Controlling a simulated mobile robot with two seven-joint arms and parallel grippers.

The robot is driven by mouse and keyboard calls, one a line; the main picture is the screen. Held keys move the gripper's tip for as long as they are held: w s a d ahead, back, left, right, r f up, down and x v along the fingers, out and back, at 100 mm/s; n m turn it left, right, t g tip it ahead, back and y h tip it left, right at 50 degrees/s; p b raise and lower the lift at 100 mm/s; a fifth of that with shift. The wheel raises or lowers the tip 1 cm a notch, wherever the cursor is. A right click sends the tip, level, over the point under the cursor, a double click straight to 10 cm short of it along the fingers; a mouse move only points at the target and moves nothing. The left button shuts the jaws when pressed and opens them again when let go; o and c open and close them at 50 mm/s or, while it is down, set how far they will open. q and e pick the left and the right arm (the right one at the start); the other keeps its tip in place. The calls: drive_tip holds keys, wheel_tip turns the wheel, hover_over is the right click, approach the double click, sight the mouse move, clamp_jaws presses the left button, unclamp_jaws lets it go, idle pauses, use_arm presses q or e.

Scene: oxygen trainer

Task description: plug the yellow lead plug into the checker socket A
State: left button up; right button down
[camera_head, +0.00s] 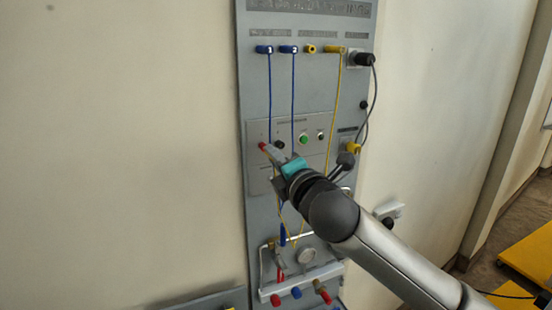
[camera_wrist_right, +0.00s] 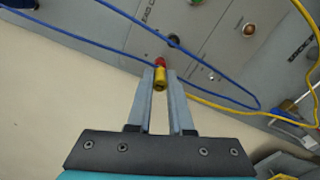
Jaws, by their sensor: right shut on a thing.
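My right gripper (camera_head: 268,152) is at the checker panel (camera_head: 260,129) in the middle of the grey board. In the wrist view its two fingertips (camera_wrist_right: 160,76) are shut on the yellow lead plug (camera_wrist_right: 160,84). A red socket (camera_wrist_right: 160,62) is directly in front of the plug, in line with it. The red socket also shows in the head view (camera_head: 262,146), just past the fingertips. I cannot tell whether the plug is touching it or inside it. A dark socket (camera_wrist_right: 174,40) is beside it. Socket lettering is unreadable. My left gripper is not in view.
Blue leads (camera_head: 269,85) and a yellow lead (camera_head: 337,95) hang from the upper board. Blue lead cable (camera_wrist_right: 100,48) passes close to the fingers. A green button (camera_head: 304,140) is right of the sockets. A gauge (camera_head: 306,256) and valves are below. Bare wall is to the left.

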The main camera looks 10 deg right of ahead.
drive_tip(key=shift+w+a+r, duration=0.1)
drive_tip(key=shift+w+a, duration=0.1)
drive_tip(key=shift+w, duration=0.8)
drive_tip(key=c, duration=0.7)
unclamp_jaws()
drive_tip(key=shift+c, duration=0.2)
drive_tip(key=shift+s, duration=0.15)
drive_tip(key=shift+s+d, duration=0.1)
drive_tip(key=shift+s, duration=0.2)
drive_tip(key=s+d, duration=0.2)
drive_tip(key=s, duration=1.2)
drive_tip(key=shift+d, duration=0.35)
